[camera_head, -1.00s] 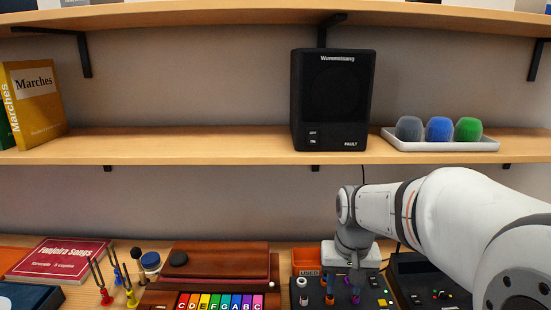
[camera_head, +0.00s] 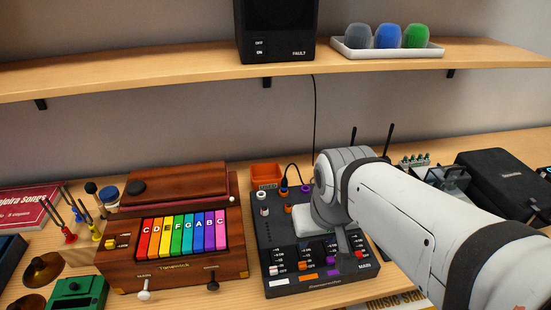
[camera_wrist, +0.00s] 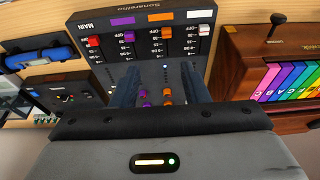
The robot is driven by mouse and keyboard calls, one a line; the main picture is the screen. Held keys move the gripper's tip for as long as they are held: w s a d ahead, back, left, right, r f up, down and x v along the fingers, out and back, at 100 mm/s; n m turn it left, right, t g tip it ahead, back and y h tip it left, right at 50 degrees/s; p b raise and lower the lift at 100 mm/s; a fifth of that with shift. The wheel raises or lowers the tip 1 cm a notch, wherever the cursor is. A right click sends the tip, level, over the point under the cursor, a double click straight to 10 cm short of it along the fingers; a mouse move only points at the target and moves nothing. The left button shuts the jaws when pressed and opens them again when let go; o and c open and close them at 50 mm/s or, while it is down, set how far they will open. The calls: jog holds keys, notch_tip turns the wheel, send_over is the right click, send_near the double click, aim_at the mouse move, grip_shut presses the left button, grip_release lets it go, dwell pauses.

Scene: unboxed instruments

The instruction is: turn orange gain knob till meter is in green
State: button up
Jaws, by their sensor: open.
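The black mixer (camera_head: 284,288) stands on the bench, with white, orange, purple and red sliders along its front. In the wrist view the mixer (camera_wrist: 150,48) appears upside down. Orange knobs (camera_wrist: 167,97) stand beside purple knobs (camera_wrist: 143,97), both columns seen between my fingers. My gripper (camera_wrist: 160,80) is open, with a finger on either side of these columns. In the head view my gripper (camera_head: 341,240) is low over the mixer's right half and hides part of its panel. I cannot tell whether it touches a knob. A meter reading cannot be made out.
A wooden box with coloured keys (camera_head: 172,268) stands close left of the mixer. An orange bin (camera_head: 266,175) and a cable lie behind it. A dark case (camera_head: 505,178) is at the right. The shelf (camera_head: 180,80) with a speaker (camera_head: 277,30) hangs above.

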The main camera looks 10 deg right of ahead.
dwell(0.3)
jog(key=n+g+p, duration=0.2)
jog(key=n+g, duration=0.1)
send_near(289, 205)
jog(key=shift+s+f, duration=0.1)
jog(key=shift+s, duration=0.2)
jog(key=shift+w+f, duration=0.35)
jog(key=shift+f, duration=0.1)
notch_tip(289, 205, down, 7)
jog(key=shift+f+p, duration=0.2)
jog(key=shift+p, duration=0.2)
jog(key=shift+c, duration=0.4)
grip_shut()
